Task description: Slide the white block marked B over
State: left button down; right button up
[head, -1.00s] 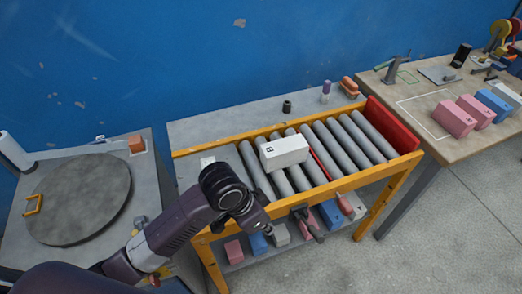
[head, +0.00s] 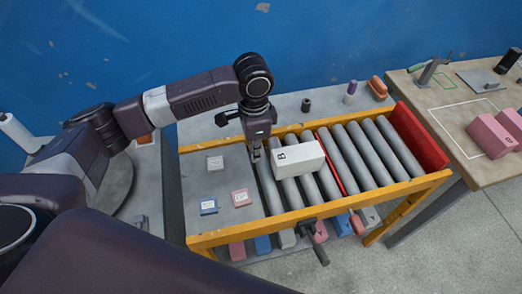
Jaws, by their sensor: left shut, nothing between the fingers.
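The white block marked B (head: 304,160) lies across the grey rollers of the yellow-framed conveyor (head: 232,236). Its letter is on the left part of its top. My left gripper (head: 257,156) is shut and empty. It points down just left of the block's left end, over the leftmost rollers. Whether its fingertips touch the block I cannot tell. My right gripper is not in view.
Pink blocks (head: 489,135) stand on the right table.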

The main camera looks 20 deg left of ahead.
pick_arm(q)
jog(key=f, duration=0.2)
jog(key=w+d+f+p, duration=0.1)
jog(key=f, duration=0.2)
jog(key=d+f+p, duration=0.1)
jog(key=f, duration=0.1)
jog(key=shift+w+f, duration=0.2)
jog(key=shift+w, duration=0.05)
jog(key=shift+w+d+f, duration=0.1)
jog(key=shift+w+d, duration=0.35)
jog(key=shift+d, duration=0.25)
